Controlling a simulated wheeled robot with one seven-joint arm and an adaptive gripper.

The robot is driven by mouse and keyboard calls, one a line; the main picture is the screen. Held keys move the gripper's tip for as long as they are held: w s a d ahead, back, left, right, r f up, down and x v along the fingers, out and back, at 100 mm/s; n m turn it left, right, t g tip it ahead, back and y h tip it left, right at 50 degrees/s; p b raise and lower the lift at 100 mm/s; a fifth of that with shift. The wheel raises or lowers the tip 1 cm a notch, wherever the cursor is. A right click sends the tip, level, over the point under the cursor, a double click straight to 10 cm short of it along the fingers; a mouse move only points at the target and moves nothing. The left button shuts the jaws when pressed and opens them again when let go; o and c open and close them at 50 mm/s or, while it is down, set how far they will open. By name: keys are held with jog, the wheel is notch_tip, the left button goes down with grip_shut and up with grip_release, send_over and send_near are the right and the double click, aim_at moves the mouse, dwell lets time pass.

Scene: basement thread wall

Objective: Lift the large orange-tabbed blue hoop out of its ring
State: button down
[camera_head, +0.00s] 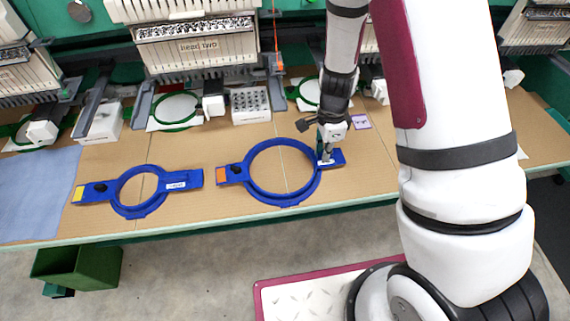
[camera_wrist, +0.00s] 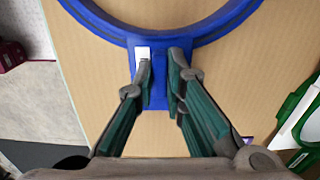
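The large blue hoop (camera_head: 252,166) lies flat on the tan worktop, with an orange patch (camera_head: 221,174) on its left arm. Its ring and the hoop appear as nested blue bands, and I cannot tell where one ends. My gripper (camera_head: 325,156) points down at the hoop's right arm, which bears a white label. In the wrist view, my fingers (camera_wrist: 162,68) stand apart over the blue arm (camera_wrist: 158,100), with blue showing between them. The blue band (camera_wrist: 110,22) curves above them. Whether either finger touches the arm is unclear.
A smaller blue hoop (camera_head: 120,198) with a yellow patch lies to the left. Embroidery heads (camera_head: 197,47), green-rimmed hoops (camera_head: 176,108) and a white bobbin tray (camera_head: 250,105) line the back. Blue cloth (camera_head: 38,190) covers the left end. A green bin (camera_head: 80,267) stands below the front edge.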

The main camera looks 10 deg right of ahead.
jog(key=shift+r+p, duration=1.05)
jog(key=shift+r, duration=0.5)
jog(key=shift+r+p, duration=1.45)
jog(key=shift+r, duration=1.5)
jog(key=shift+d, duration=0.1)
